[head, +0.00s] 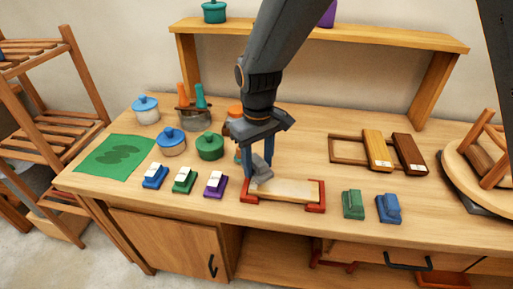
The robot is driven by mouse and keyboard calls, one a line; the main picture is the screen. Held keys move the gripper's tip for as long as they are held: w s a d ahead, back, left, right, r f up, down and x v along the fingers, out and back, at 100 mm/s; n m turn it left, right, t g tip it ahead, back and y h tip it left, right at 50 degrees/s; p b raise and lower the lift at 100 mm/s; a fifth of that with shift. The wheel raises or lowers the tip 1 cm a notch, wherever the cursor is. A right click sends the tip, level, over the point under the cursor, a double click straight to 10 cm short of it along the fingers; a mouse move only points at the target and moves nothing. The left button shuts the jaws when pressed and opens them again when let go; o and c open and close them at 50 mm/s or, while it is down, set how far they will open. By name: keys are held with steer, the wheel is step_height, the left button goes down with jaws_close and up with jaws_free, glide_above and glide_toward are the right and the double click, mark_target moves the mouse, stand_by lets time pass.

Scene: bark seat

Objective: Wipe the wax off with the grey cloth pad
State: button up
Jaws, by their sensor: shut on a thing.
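My gripper (259,163) points down over the middle of the workbench. It is shut on the grey cloth pad (262,171), which sits tilted between the fingers. The pad is at the left end of a pale wooden board (290,189), at or just above its surface; I cannot tell if they touch. The board lies between red end holders (316,197) near the bench's front edge. The wax cannot be made out on the board at this size. The gripper and pad hide part of the board's left end.
Small blue, green and purple blocks with white tops (184,181) stand left of the board. A green block (352,204) and a blue block (388,208) stand right. Lidded pots (210,146) are behind left. A shelf (330,37) spans the back. A green mat (116,155) lies far left.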

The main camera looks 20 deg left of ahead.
steer(key=shift+r+p, duration=1.2)
steer(key=shift+r, duration=0.7)
